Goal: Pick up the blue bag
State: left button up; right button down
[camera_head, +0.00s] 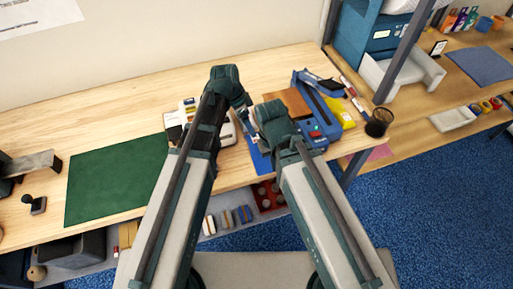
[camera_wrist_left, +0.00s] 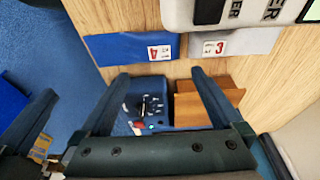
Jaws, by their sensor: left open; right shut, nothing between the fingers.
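The blue bag (camera_wrist_left: 130,48) lies flat on the wooden table in the left wrist view, with a white label marked 4. In the head view part of it shows (camera_head: 259,158) between my two arms. My left gripper (camera_wrist_left: 161,74) is open and empty. In the left wrist view its fingertips point toward the bag, with the right part of the bag ahead of the gap. I cannot tell the height between them. My right gripper (camera_head: 273,122) is folded near the bag's right side in the head view; its fingers are mostly hidden.
A grey bag (camera_wrist_left: 238,42) marked 3 lies right of the blue bag in the wrist view. A blue machine (camera_head: 317,122), a brown block (camera_head: 285,103) and a wire cup (camera_head: 379,122) stand to the right. A green mat (camera_head: 112,184) lies left, with bare table behind it.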

pick_arm(q)
jog(key=b, duration=0.4)
send_over(255, 139)
jog(key=a, duration=0.1)
notch_tip(255, 139, down, 5)
jog(key=shift+a+r, duration=0.1)
jog(key=shift+s, duration=0.1)
jog(key=b+x, duration=0.5)
jog(key=shift+s+a+f, duration=0.1)
jog(key=shift+a+f, duration=0.05)
jog(key=shift+f, duration=0.1)
jog(key=shift+r, duration=0.1)
jog(key=shift+c, duration=0.3)
jog(key=c, duration=1)
